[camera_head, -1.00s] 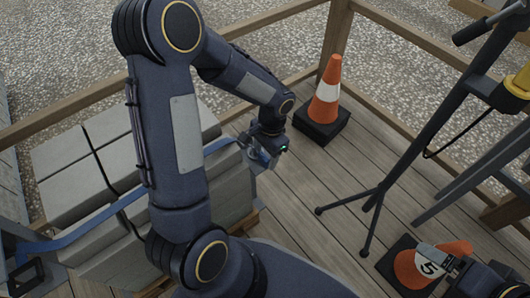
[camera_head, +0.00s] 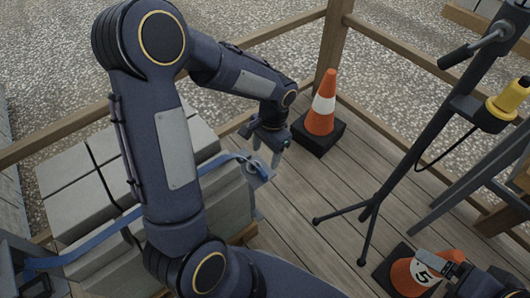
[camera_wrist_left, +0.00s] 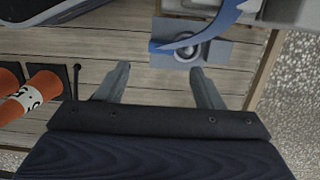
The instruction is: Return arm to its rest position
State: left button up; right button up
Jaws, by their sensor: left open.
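My left arm comes in from the left and bends over the wrapped stack. Its left gripper (camera_head: 267,156) is open and empty, just past the near right corner of the stack. A blue strap (camera_head: 100,231) runs across the stack. Its right end has a grey plate with a round fitting (camera_head: 257,170), close below the gripper. In the left wrist view the two fingers (camera_wrist_left: 162,86) stand apart with nothing between them, and the plate (camera_wrist_left: 220,54) lies beyond their tips. My right gripper (camera_head: 438,262) shows partly at the bottom right; its jaws are unclear.
Grey blocks (camera_head: 65,173) are stacked at left. An orange cone (camera_head: 322,104) stands by the corner post; another cone (camera_head: 410,276) carries a 5. A tripod (camera_head: 408,150) with a yellow device (camera_head: 507,101) stands right. Wooden rails edge the deck; its middle (camera_head: 310,185) is clear.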

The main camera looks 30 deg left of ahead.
dwell(0.4)
pick_arm(q)
jog(key=s+d+r+n+t+h, duration=0.2)
jog(key=s+r+n+t+h, duration=0.35)
jog(key=s+r, duration=0.95)
notch_tip(320, 180, up, 29)
jog(key=s+t+y+p, duration=0.1)
jog(key=p, duration=2.9)
jog(key=shift+s+d+n+t, duration=0.15)
jog(key=shift+d+n+t, duration=0.1)
jog(key=shift+n+t, duration=0.1)
